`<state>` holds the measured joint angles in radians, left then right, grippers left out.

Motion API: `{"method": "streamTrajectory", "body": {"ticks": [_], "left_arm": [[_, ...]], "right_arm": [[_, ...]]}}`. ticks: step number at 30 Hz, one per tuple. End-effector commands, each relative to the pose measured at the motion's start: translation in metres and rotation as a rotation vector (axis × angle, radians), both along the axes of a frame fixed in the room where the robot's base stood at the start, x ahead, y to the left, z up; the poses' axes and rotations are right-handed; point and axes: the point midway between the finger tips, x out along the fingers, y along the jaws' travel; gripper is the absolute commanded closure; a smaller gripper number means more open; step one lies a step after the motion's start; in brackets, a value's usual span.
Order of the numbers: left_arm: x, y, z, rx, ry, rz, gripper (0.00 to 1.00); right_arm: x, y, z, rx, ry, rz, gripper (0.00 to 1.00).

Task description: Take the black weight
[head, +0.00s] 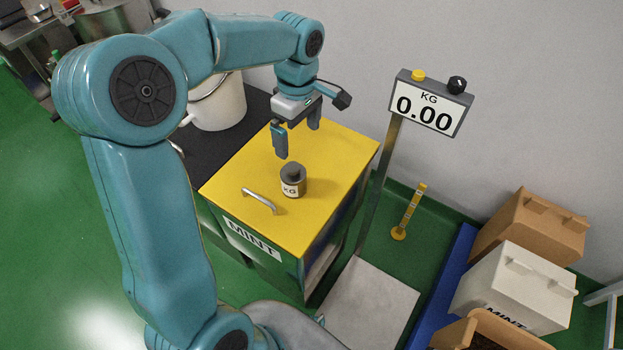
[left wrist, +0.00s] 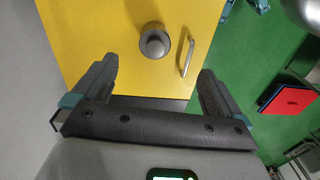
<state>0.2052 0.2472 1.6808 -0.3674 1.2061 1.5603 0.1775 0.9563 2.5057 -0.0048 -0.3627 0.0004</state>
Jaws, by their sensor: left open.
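The black weight (head: 293,181) is a small dark cylinder with a knob on top and a white "KG" label. It stands upright on the yellow top (head: 335,165) of the MINT cabinet. My left gripper (head: 297,138) is above the yellow top, behind the weight, with its fingers apart and empty. In the left wrist view the weight (left wrist: 154,41) shows from above, ahead of the open left gripper (left wrist: 158,80) and about midway between its fingers, not touching them. My right gripper is in neither view.
A metal handle (head: 259,200) lies on the yellow top close to the weight. A white pot (head: 217,103) stands on the black counter behind. A scale display (head: 430,102) reading 0.00 stands on a post at right. Boxes (head: 513,289) stand at lower right.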

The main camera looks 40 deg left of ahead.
Motion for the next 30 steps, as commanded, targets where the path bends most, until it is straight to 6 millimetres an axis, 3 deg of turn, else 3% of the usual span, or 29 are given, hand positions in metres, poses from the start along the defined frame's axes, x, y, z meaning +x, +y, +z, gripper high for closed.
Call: {"method": "streamTrajectory", "body": {"ticks": [5,18,26,30], "left_arm": [[-0.01,0.013,0.003,0.01,-0.043,0.026,0.0],[-0.011,0.014,-0.088,0.008,-0.036,0.023,0.0],[-0.007,0.012,-0.11,0.008,-0.039,0.022,0.0],[-0.005,0.014,-0.132,0.008,-0.036,0.02,0.0]], "right_arm": [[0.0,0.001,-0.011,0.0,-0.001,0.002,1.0],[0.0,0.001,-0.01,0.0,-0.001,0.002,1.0],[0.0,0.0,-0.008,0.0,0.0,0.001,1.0],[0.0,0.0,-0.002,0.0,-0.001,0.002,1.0]]}}
